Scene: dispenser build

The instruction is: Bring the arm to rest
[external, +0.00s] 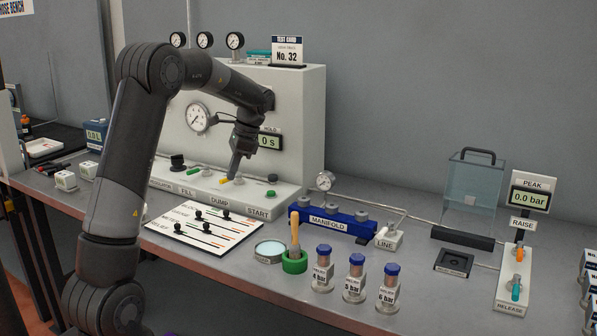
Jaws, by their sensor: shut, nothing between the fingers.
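My arm rises at the left of the external view and reaches over the bench to the control panel. My gripper (232,176) points down at the panel's control strip, close to the yellow control near the DUMP label. It is shut and empty. Whether its fingertips touch the yellow control cannot be told. The control strip (222,196) carries the labels FILL, DUMP and START, with green controls beside the yellow one. My forearm hides part of the white panel (302,125) behind it.
In front stand a white slider board (203,232), a round tin (270,252), a green holder with a wooden-handled tool (294,262) and three blue-capped vials (322,270). A blue manifold (335,221) lies behind them. A clear box (473,187) and a PEAK display (530,196) stand right.

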